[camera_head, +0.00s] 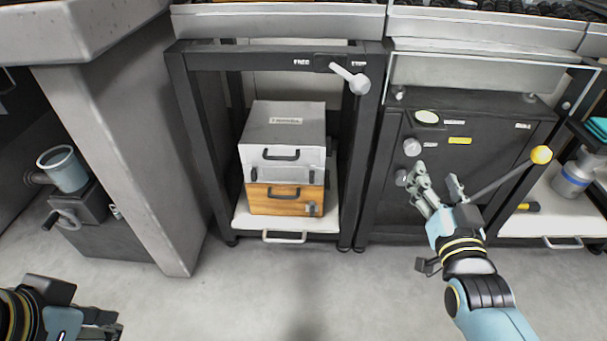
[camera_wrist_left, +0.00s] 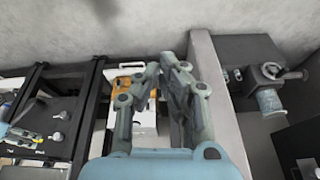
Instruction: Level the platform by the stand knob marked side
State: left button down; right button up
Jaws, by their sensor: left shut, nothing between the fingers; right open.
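A dark stand cabinet (camera_head: 480,125) stands right of centre in the head view. On its front are a pale upper knob (camera_head: 412,147) and a lower knob (camera_head: 400,178), with small labels too small to read. An oval pale-green level vial (camera_head: 427,117) sits above the knobs. My right gripper (camera_head: 436,178) is open and empty in front of the cabinet, its left finger beside the lower knob; I cannot tell if they touch. My left gripper (camera_wrist_left: 160,68) is shut and empty in the left wrist view, far from the cabinet, low at the left in the head view.
A FREE/STOP lever (camera_head: 358,83) is on the frame left of the cabinet. Stacked cases (camera_head: 284,135) stand beneath it. A grey pillar (camera_head: 125,150) stands left; the floor in front is clear.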

aim_at(413, 152)
jog(key=w+f+b, duration=0.1)
jog(key=w+b, duration=0.1)
jog(key=w, duration=0.1)
jog(key=w+f+b, duration=0.1)
jog(key=w, duration=0.2)
jog(key=w+f+b, duration=0.1)
jog(key=w+b, duration=0.1)
jog(key=w, duration=0.2)
jog(key=shift+a+f+b, duration=0.35)
jog(key=shift+f, duration=0.05)
pick_arm(q)
notch_tip(413, 152, down, 10)
jog(key=w+t, duration=0.1)
jog(key=t, duration=0.3)
jog(key=shift+d+f, duration=0.15)
jog(key=shift+f, duration=0.1)
pick_arm(e)
jog(key=shift+w+r, duration=0.15)
jog(key=shift+w, duration=0.7)
jog(key=shift+c, duration=0.4)
